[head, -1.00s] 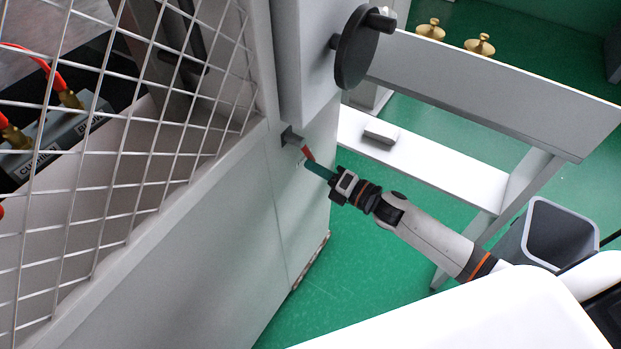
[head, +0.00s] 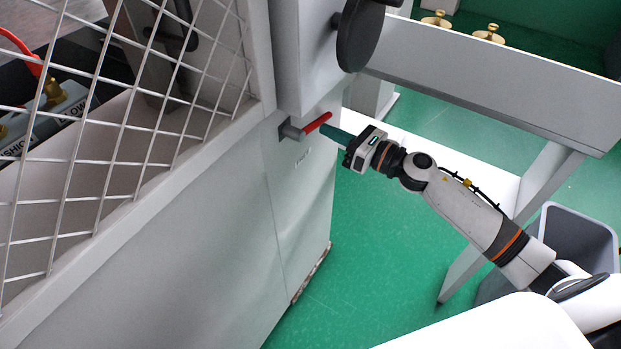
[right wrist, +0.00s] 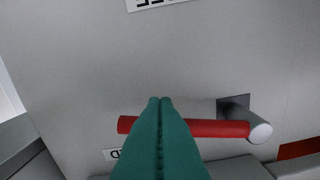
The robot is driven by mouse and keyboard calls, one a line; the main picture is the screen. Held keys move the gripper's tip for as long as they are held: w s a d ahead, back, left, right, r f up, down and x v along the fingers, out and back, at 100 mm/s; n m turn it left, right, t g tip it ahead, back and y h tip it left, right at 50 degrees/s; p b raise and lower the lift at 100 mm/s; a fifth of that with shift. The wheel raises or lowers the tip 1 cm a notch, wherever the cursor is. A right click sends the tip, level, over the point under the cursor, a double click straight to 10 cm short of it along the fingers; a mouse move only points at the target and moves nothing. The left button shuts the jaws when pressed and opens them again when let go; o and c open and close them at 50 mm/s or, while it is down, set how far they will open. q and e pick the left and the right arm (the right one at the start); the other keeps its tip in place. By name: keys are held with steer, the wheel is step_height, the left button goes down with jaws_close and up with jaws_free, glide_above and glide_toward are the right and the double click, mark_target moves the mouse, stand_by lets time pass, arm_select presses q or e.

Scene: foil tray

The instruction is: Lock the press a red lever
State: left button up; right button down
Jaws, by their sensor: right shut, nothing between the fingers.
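The red lever (head: 317,123) sticks out from a grey pivot (head: 289,131) on the press's light grey side panel (head: 240,200). In the head view it points right and slightly up. My right gripper (head: 326,134), with teal fingers, is shut and empty just below and beside the lever. In the right wrist view the red lever (right wrist: 217,128) lies level, with its round grey pivot end (right wrist: 260,130) at the right. The shut fingers (right wrist: 160,100) cover part of it; I cannot tell whether they touch it. My left gripper is not in view.
A wire mesh guard (head: 130,100) fills the left. A dark round handwheel (head: 360,35) hangs above the lever. A grey bench (head: 500,80) and a grey bin (head: 575,235) stand at the right. Green floor lies open below the gripper.

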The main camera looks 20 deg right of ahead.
steer(key=shift+w+d+r+n, duration=0.15)
steer(key=shift+r+n, duration=0.15)
steer(key=shift+r, duration=0.2)
steer(key=shift+w+d+r+n, duration=0.1)
steer(key=shift+r+n, duration=0.2)
steer(key=shift+r, duration=0.25)
